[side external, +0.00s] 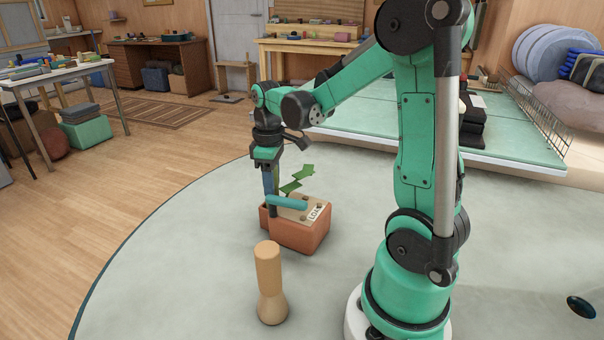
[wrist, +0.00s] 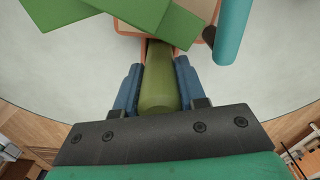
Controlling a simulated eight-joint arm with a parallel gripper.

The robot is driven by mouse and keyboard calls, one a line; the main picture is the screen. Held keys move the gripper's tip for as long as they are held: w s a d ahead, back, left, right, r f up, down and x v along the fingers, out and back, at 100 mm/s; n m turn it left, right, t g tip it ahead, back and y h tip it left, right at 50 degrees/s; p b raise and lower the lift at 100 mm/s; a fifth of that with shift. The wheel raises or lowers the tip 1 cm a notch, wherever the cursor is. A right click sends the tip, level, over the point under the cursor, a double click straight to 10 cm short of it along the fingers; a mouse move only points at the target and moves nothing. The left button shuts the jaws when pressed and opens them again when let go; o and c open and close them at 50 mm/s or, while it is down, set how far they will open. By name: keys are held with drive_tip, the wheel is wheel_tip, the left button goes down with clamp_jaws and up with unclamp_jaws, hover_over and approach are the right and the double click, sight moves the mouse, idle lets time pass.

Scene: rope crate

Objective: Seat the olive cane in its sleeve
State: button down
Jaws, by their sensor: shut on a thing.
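The olive cane (wrist: 158,92) is between the blue fingers of my gripper (wrist: 157,82) in the wrist view. My gripper is shut on it, and its far end runs toward a terracotta edge, partly under a green piece. In the side external view my gripper (side external: 269,182) points down at the left end of a terracotta crate (side external: 302,238). The cane is hard to make out there. I cannot pick out the sleeve for certain, nor tell whether the cane's lower end is inside anything.
A green zigzag piece (side external: 296,180) and a teal bar (side external: 288,202) are at the crate, close to my gripper. A pale board with partly readable lettering lies on top. A wooden peg with a flared base (side external: 270,285) stands in front. The grey surface left of the crate is clear.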

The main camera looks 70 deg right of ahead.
drive_tip(key=shift+f, duration=0.9)
idle(0.7)
drive_tip(key=shift+c, duration=2.1)
unclamp_jaws()
drive_tip(key=shift+r, duration=0.15)
drive_tip(key=shift+r, duration=2.7)
drive_tip(key=s+a+r+m+t, duration=0.1)
drive_tip(key=a+t, duration=0.6)
drive_tip(key=a, duration=0.7)
drive_tip(key=shift+a+m, duration=0.4)
drive_tip(key=shift+m, duration=0.3)
